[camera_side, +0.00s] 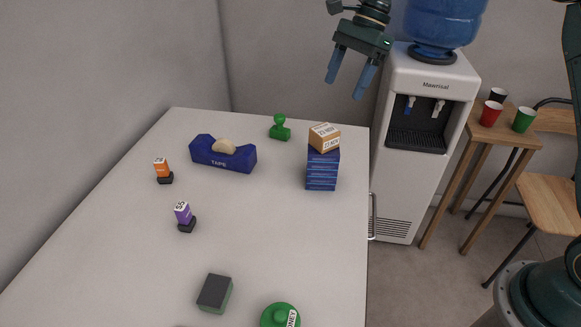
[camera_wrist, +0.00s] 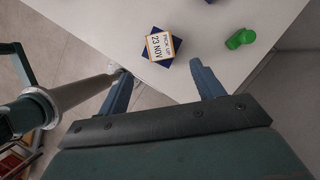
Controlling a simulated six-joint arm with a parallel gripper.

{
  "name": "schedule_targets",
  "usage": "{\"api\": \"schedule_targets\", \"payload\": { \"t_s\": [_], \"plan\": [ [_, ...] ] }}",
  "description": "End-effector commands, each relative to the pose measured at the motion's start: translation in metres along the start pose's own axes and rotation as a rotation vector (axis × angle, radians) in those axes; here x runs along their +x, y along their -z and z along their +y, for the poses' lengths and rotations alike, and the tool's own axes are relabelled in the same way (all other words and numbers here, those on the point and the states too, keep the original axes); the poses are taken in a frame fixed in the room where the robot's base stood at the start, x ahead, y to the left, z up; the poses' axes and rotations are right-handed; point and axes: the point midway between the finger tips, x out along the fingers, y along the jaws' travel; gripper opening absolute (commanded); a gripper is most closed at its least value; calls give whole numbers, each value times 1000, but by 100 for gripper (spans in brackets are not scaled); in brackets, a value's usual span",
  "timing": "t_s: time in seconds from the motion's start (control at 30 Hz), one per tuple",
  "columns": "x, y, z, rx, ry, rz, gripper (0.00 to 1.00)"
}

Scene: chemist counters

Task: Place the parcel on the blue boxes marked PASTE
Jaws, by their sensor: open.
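The parcel (camera_side: 324,138) is a small brown box with a white label. It rests on top of a stack of blue boxes (camera_side: 321,172) near the counter's right edge. In the wrist view the parcel (camera_wrist: 161,45) shows its label reading "PICK UP 23 NOV", and corners of the blue boxes (camera_wrist: 154,30) stick out from under it, so it sits turned relative to them. My gripper (camera_side: 346,90) is open and empty, above and behind the stack in the side view. In the wrist view the parcel lies ahead of and between my fingertips (camera_wrist: 160,72), apart from them.
On the white counter (camera_side: 270,225) stand a blue tape dispenser (camera_side: 222,153), a green stamp (camera_side: 280,128), orange (camera_side: 162,171) and purple (camera_side: 185,216) stamps, a dark green block (camera_side: 215,293) and a green round object (camera_side: 280,316). A water cooler (camera_side: 425,90) stands beyond the counter's right edge.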

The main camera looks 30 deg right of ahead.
Motion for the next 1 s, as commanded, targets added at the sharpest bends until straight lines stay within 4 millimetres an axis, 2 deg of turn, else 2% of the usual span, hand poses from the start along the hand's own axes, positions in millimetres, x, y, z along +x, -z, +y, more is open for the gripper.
{"api": "schedule_targets", "payload": {
  "t_s": [0.27,0.47,0.7,1.0],
  "plan": [
    [-6,-5,6,-40,15,4,67],
    [-24,-18,27,-173,58,23,67],
    [-49,-33,69,-421,129,79,67],
    [-68,-38,132,-743,197,196,67]
  ]
}}
